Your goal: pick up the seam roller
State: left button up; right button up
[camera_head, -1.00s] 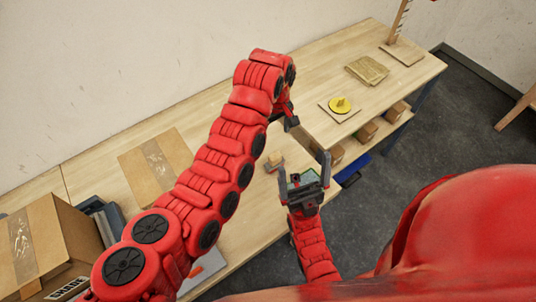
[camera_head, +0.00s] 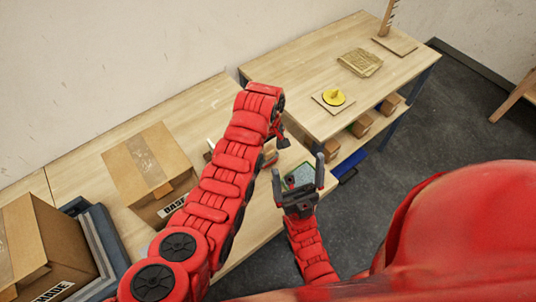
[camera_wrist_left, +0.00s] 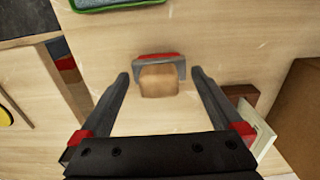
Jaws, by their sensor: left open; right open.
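What looks like the seam roller, a short wooden roller (camera_wrist_left: 158,80) in a grey bracket with a red strip, lies on the bench in the left wrist view. My left gripper (camera_wrist_left: 160,78) is open and empty, its two dark fingers on either side of the roller's place in that view, not seen touching it. In the head view my left gripper (camera_head: 282,140) hangs over the bench; its arm partly hides what lies below. My right gripper (camera_head: 298,178) is open, fingers pointing up, near the bench's front edge.
A green-rimmed tray (camera_wrist_left: 115,3) lies near the roller. A cardboard box (camera_head: 150,170) marked BASE and another box (camera_head: 35,245) stand at left. A yellow disc on a board (camera_head: 334,98) and a stack (camera_head: 360,62) lie on the right part of the bench.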

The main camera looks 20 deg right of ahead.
aim_at(268, 156)
pick_arm(q)
jog(key=shift+s+f+p, duration=0.1)
jog(key=shift+f+p, duration=0.4)
jog(key=shift+f, duration=1.1)
jog(key=c, duration=1.3)
